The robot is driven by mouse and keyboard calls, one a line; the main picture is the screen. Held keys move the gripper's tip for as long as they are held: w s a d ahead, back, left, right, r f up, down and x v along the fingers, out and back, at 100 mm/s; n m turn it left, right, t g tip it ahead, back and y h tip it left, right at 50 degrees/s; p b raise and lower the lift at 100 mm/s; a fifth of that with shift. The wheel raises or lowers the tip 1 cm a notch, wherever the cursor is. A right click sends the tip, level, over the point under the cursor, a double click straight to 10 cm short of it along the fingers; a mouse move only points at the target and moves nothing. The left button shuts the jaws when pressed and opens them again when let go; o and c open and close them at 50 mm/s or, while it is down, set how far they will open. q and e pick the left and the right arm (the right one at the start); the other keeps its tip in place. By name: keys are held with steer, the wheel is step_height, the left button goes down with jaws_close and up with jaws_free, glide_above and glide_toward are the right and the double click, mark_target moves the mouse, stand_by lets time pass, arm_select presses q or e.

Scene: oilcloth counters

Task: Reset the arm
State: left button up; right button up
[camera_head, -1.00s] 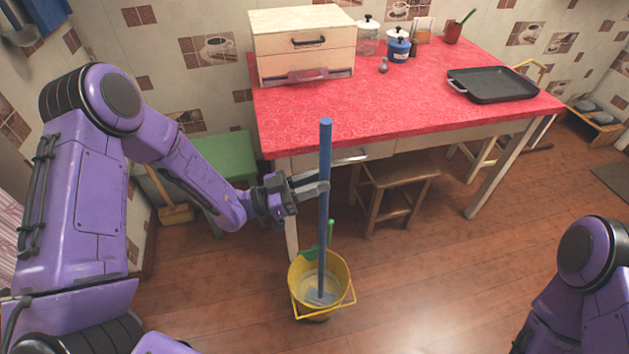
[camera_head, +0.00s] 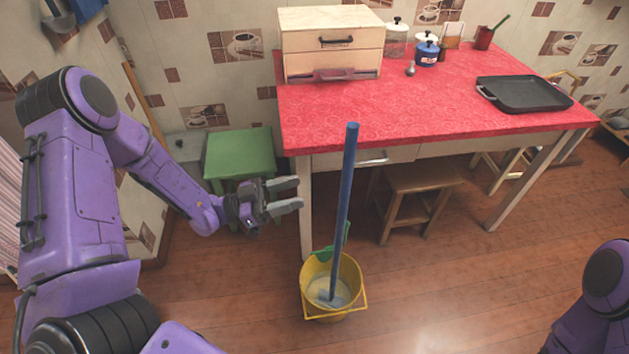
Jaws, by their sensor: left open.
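My left gripper (camera_head: 284,195) is open and empty, in front of the green stool and left of a blue pole. The blue pole (camera_head: 347,190) stands tilted in a yellow bucket (camera_head: 350,271), its top leaning slightly right. A gap shows between the fingertips and the pole. My left arm (camera_head: 160,170) is purple and comes in from the left, bent at the elbow. Part of my right arm (camera_head: 603,290) shows at the lower right edge; its gripper is out of the picture.
A table with a red cloth (camera_head: 430,105) bears a wooden box (camera_head: 333,45), jars and a black tray (camera_head: 524,93). A green stool (camera_head: 240,153) stands at its left and a wooden stool (camera_head: 424,178) beneath it. The floor right of the bucket is clear.

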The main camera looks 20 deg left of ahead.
arm_select(q)
steer(key=w+a+f+n+t+y+p, duration=0.1)
steer(key=a+f+n+y, duration=0.1)
steer(key=f+n+y, duration=0.45)
steer(key=w+a+f+n+t+y, duration=0.1)
steer(key=w+a+f+n+y, duration=0.15)
steer(key=f+n+y, duration=0.4)
steer(key=s+f+n+g+y+p, duration=0.1)
steer(key=s+f+n+g+y, duration=0.1)
steer(key=s, duration=1.1)
steer(key=s+f+n+g+y+p, duration=0.2)
steer(key=s+f+g+y, duration=0.3)
steer(key=s, duration=0.8)
step_height(320, 180, down, 2)
steer(key=a+n+g, duration=0.1)
steer(key=g, duration=0.2)
steer(key=shift+p, duration=0.3)
